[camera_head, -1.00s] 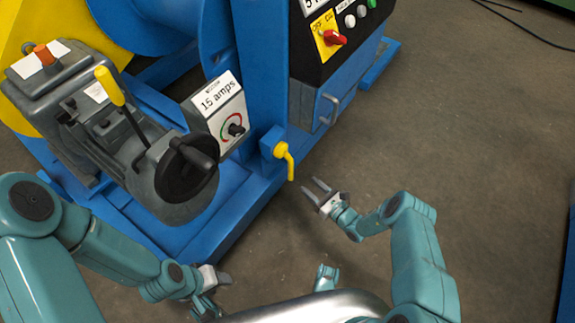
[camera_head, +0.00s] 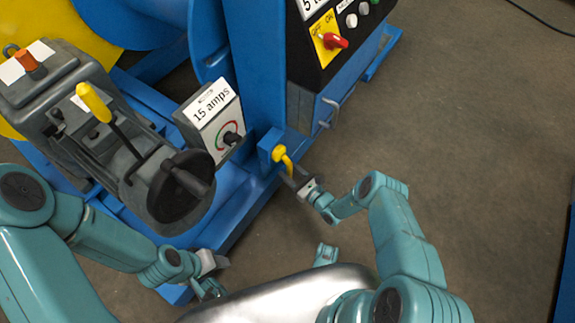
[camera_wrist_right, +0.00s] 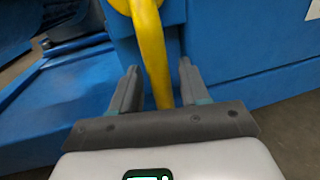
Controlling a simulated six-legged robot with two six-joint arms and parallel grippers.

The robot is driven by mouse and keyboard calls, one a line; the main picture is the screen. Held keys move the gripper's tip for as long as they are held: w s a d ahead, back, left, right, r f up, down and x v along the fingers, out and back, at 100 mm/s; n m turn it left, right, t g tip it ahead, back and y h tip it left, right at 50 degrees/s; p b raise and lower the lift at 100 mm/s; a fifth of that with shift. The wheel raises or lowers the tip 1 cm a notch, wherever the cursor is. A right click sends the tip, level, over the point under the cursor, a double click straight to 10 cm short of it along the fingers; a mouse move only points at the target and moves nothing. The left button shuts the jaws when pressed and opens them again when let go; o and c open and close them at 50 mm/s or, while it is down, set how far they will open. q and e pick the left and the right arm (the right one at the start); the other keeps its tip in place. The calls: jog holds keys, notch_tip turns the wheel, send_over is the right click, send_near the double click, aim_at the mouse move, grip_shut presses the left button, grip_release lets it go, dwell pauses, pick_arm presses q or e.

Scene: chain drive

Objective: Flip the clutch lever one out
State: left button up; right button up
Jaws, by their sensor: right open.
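A small yellow lever (camera_head: 281,157) hangs from a blue block at the foot of the blue upright. My right gripper (camera_head: 292,180) is open at its lower end. In the right wrist view the yellow lever (camera_wrist_right: 153,50) runs down between the two open fingers (camera_wrist_right: 157,82), with a gap visible on either side. A second, longer lever with a yellow grip (camera_head: 93,102) stands on the grey gearbox at left. No label shows which is the clutch lever. My left gripper (camera_head: 213,275) is low in the head view, away from both levers; its fingers are unclear.
A black handwheel (camera_head: 181,190) sticks out of the gearbox (camera_head: 75,75). A "15 amps" box (camera_head: 212,118) with a dial stands beside it. A control panel with a red switch (camera_head: 335,41) is on the blue cabinet. Bare floor (camera_head: 450,130) lies to the right.

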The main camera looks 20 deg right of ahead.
jog(key=shift+w+a+f, duration=0.15)
jog(key=shift+w+f, duration=0.05)
jog(key=shift+w, duration=0.1)
jog(key=shift+r, duration=0.2)
pick_arm(q)
jog(key=shift+w+d, duration=0.1)
jog(key=shift+w, duration=0.3)
pick_arm(e)
jog(key=shift+f, duration=0.15)
grip_shut()
pick_arm(q)
jog(key=shift+s+r, duration=0.1)
jog(key=shift+s, duration=0.1)
jog(key=shift+a, duration=0.2)
